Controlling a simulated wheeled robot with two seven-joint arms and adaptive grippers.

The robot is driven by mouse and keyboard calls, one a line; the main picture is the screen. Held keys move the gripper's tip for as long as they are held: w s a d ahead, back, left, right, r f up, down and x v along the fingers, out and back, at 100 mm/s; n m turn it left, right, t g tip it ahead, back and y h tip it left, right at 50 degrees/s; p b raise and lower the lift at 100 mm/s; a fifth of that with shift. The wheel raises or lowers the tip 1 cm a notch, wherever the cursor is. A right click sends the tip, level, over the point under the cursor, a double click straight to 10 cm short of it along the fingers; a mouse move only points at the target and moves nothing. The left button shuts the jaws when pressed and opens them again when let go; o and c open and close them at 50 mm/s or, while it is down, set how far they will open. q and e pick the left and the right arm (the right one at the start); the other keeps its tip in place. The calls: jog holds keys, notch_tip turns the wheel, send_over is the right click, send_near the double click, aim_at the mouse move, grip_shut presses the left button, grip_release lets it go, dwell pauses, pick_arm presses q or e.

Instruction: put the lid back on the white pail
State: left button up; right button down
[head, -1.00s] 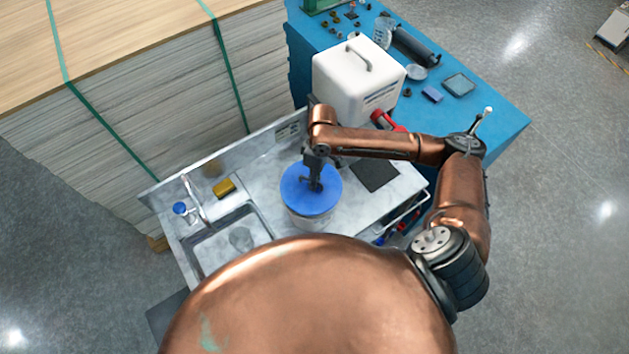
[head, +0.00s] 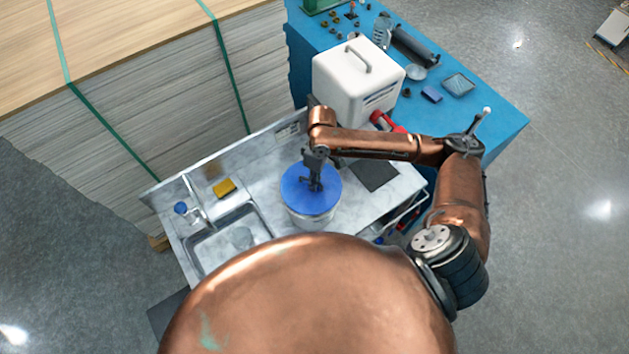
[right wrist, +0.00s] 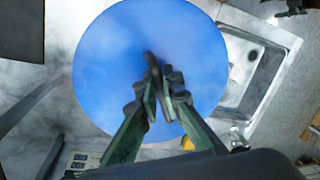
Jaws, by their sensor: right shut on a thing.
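The blue lid (head: 326,200) lies over the top of the white pail (head: 306,220) on the counter beside the sink; I cannot tell whether it is fully seated. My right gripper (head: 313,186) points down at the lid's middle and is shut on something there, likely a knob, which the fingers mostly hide. In the right wrist view the lid (right wrist: 110,55) is a large blue disc under the gripper (right wrist: 158,90), whose fingertips meet near its centre. The pail is hidden beneath the lid in that view. My left gripper is not in view.
A steel sink (head: 232,240) is left of the pail, with a yellow sponge (head: 224,188) behind it. A dark mat (head: 375,175) lies to the right. A white box-like machine (head: 350,80) stands on the blue table (head: 480,120) behind. Stacked boards (head: 150,90) stand at back left.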

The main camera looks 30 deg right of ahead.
dwell(0.4)
jog(key=c, duration=2)
grip_release()
jog(key=shift+o, duration=0.3)
jog(key=o, duration=0.4)
jog(key=shift+r, duration=0.15)
